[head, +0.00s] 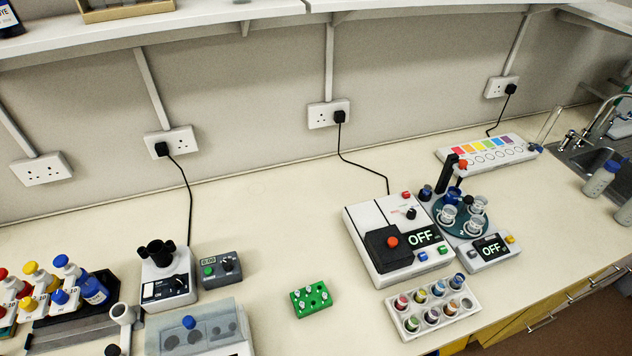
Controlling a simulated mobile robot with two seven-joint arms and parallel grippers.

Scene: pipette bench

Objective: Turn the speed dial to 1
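Several devices carry knobs, and the labels are too small to show which one is the speed dial. A white mixer (166,290) with a black cup top stands left of centre; its dark front panel has a small round dial (178,281). Beside it a grey box (222,278) has a black knob (227,263), a green button and a small display. A larger white device (368,222) at centre right has a black knob (411,214), a red knob on a dark lid, and a display reading OFF. Neither of my grippers is in view.
A green rack (311,299) and a white vial rack (433,307) stand in front. A round carousel device (490,248) reads OFF at right. Cables rise to wall sockets. The bench is clear between the grey box and the larger white device.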

